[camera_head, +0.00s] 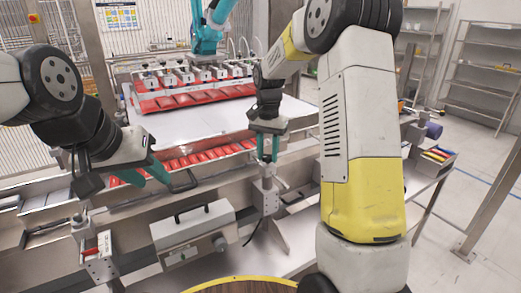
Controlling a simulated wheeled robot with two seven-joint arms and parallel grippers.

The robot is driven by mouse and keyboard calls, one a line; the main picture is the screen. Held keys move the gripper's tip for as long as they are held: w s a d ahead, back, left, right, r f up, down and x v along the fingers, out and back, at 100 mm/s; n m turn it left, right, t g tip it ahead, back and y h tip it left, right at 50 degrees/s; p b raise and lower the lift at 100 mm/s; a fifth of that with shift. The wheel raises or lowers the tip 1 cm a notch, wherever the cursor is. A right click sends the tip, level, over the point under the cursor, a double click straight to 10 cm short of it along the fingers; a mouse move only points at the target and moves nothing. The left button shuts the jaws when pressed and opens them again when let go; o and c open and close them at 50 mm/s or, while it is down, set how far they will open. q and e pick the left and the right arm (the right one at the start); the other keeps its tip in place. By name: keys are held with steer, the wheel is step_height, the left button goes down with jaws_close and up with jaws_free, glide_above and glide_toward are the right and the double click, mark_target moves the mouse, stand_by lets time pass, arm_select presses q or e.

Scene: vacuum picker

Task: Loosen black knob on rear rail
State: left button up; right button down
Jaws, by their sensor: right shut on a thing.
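My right gripper (267,158) points down with its teal fingers at the top of a metal clamp post (267,192) on the rail, right of the picture's middle. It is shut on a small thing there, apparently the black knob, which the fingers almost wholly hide. My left gripper (156,180) is at the left, in front of the conveyor. Its two teal fingers are spread apart, with nothing seen between them. It is well to the left of the clamp post.
A vacuum picker head (193,80) hangs over red packs (190,99) behind the rail. A grey control box (193,232) with a black handle stands in front. Another clamp post (97,255) is at the front left. A tray of coloured items (436,157) lies at the right.

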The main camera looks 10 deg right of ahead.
steer(key=n, duration=0.7)
steer(key=shift+d, duration=0.1)
steer(key=n, duration=0.4)
steer(key=shift+w, duration=0.1)
steer(key=shift+n, duration=1.9)
steer(key=c, duration=1)
jaws_free()
